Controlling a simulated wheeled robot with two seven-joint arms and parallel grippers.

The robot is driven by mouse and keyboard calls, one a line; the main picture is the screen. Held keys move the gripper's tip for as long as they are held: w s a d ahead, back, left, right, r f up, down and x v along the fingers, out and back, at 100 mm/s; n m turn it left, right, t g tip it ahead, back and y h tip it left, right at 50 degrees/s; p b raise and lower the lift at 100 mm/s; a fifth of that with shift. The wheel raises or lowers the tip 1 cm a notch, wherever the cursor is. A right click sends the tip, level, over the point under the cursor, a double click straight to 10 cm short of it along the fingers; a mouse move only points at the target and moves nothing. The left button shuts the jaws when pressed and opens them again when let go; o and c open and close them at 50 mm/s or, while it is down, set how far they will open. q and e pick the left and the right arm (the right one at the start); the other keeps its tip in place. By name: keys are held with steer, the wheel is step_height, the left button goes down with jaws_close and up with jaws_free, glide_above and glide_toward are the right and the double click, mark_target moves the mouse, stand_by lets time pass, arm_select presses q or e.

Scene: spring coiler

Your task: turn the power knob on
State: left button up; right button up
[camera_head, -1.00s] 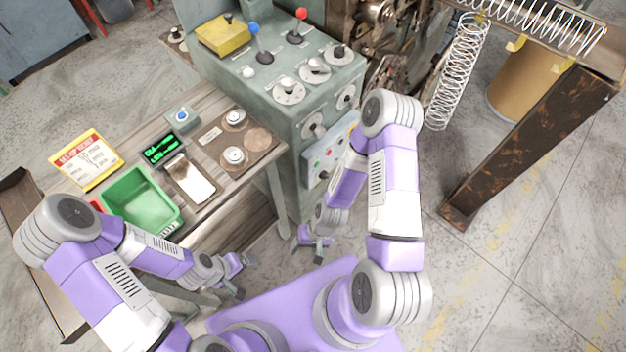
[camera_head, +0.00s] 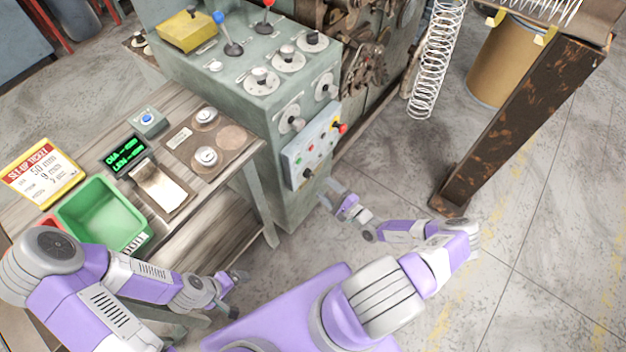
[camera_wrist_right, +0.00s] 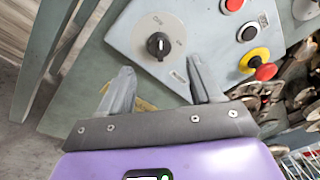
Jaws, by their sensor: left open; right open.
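The power knob (camera_wrist_right: 158,45) is black with a pale pointer mark, on a round grey dial on the light control panel (camera_wrist_right: 125,38). It also shows low on the panel in the head view (camera_head: 307,173). The dial lettering is too small to read surely. My right gripper (camera_wrist_right: 159,72) is open and empty, its two fingers pointing at the knob from below in the wrist view, apart from it. In the head view my right gripper (camera_head: 332,192) is just right of and below the panel. My left gripper (camera_head: 235,292) is open and empty near the table's front.
A red and yellow emergency button (camera_wrist_right: 262,66), a black button (camera_wrist_right: 247,32) and a red button (camera_wrist_right: 233,4) sit right of the knob. The green bin (camera_head: 103,215) stands on the wooden table. A rusty post (camera_head: 520,120) stands right; open floor lies between.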

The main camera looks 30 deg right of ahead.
mark_target(312, 176)
steer(key=b+x, duration=0.1)
steer(key=x, duration=0.6)
steer(key=shift+w, duration=0.1)
steer(key=shift+a, duration=0.1)
steer(key=c, duration=1)
steer(key=m+g+p, duration=0.1)
steer(key=m, duration=0.7)
steer(key=m+g+y+p, duration=0.1)
steer(key=m, duration=0.7)
steer(key=shift+d+r+p, duration=0.1)
steer(key=shift+d+p, duration=0.1)
steer(key=shift+p, duration=0.1)
steer(key=shift+c, duration=0.2)
steer(key=shift+m, duration=0.4)
